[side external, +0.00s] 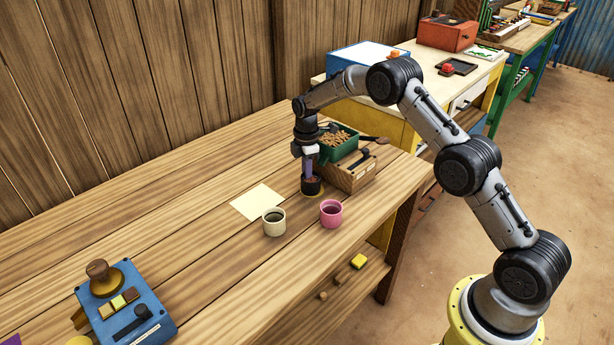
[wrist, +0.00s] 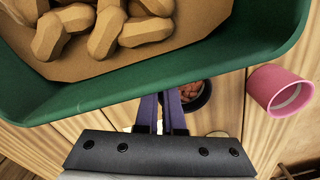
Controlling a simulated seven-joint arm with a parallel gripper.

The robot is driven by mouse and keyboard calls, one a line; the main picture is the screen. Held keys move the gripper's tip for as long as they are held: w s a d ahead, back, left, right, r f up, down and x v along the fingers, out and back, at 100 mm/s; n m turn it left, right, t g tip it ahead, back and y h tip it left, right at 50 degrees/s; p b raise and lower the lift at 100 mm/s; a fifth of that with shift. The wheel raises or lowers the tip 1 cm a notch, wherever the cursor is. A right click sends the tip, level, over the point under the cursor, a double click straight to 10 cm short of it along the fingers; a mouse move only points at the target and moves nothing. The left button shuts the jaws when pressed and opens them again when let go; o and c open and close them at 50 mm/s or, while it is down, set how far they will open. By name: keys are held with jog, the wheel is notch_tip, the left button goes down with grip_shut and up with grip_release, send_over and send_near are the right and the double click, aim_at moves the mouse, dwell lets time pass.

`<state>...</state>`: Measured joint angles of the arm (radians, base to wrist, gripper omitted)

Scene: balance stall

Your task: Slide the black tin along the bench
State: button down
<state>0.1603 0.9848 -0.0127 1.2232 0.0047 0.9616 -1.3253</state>
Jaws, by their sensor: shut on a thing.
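The black tin (side external: 318,188) stands upright on the wooden bench (side external: 190,225), with reddish contents inside and a yellow band at its foot. My gripper (side external: 308,180) points straight down at it, and its purple fingers are shut on the tin at the rim. In the wrist view the fingers (wrist: 160,115) partly cover the tin (wrist: 207,97), whose dark rim shows to their right. The exact contact is hidden there.
A green tub (side external: 345,149) of brown pieces on a wooden box (side external: 350,176) stands close behind the tin. A pink cup (side external: 331,218) and cream cup (side external: 272,228) stand in front. A pale paper (side external: 258,202) lies left; a blue device (side external: 143,305) sits farther left.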

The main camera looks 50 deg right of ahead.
aim_at(255, 196)
jog(key=shift+w+a, duration=1.2)
jog(key=shift+a, duration=1.05)
jog(key=shift+w+a, duration=1.25)
jog(key=shift+a, duration=1.05)
jog(key=shift+w+a, duration=1.2)
jog(key=shift+a, duration=1.05)
jog(key=c, duration=1)
grip_release()
jog(key=shift+o, duration=0.2)
notch_tip(255, 196, up, 12)
jog(key=shift+w, duration=0.1)
